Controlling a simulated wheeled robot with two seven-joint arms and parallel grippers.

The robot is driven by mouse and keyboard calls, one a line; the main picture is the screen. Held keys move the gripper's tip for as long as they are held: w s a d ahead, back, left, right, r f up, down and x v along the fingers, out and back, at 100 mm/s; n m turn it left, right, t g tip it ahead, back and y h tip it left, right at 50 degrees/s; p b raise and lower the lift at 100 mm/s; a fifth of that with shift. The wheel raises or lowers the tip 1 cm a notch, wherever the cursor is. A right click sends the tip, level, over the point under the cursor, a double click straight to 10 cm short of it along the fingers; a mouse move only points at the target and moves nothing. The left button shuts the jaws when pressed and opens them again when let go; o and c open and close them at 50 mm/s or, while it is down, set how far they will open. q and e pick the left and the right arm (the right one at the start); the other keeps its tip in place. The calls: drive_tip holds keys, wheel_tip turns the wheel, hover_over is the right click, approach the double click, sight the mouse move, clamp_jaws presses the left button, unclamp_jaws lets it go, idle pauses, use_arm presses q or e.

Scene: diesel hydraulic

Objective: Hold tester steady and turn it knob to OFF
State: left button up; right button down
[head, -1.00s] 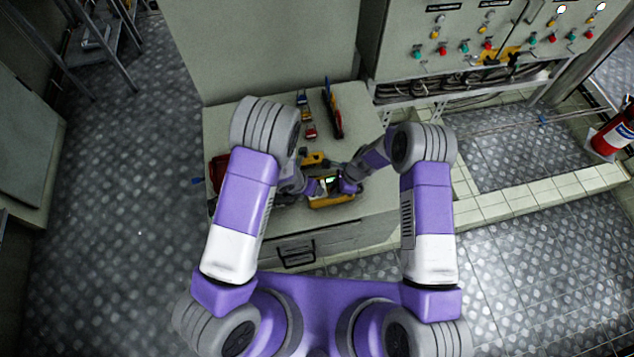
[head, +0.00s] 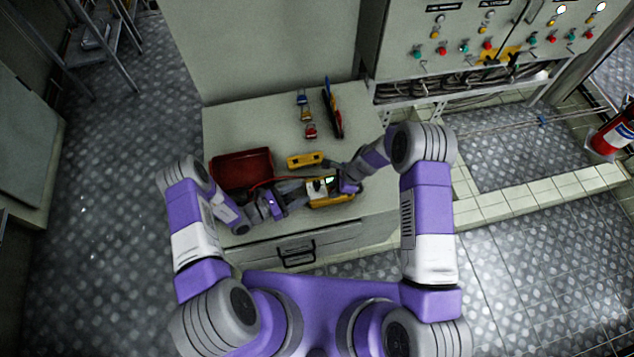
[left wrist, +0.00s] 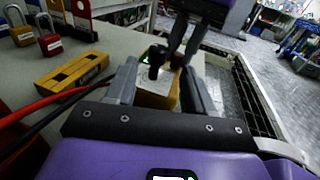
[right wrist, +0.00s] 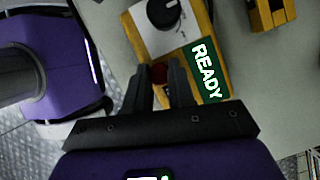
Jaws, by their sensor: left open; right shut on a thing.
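The tester (head: 325,201) is a yellow box with a white face near the front of the cabinet top. Its black knob (right wrist: 163,14) and green screen reading "READY" (right wrist: 205,70) show in the right wrist view. My right gripper (right wrist: 160,68) is shut on the tester's edge, with a small red round part between its fingers. My left gripper (left wrist: 158,68) is open and points at the tester from the left. In the left wrist view the black knob (left wrist: 157,58) appears between its fingers; I cannot tell whether they touch it. The knob's pointer setting is unclear.
A second yellow device (head: 305,160) lies behind the tester. A red tray (head: 240,168) sits at left, with red and black leads (left wrist: 50,102) nearby. The right side of the top is clear.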

sight(317, 182)
use_arm(q)
drive_tip(key=shift+w, duration=0.15)
drive_tip(key=x, duration=0.7)
drive_tip(key=shift+w+r, duration=0.1)
drive_tip(key=shift+r, duration=0.1)
drive_tip(key=c, duration=0.9)
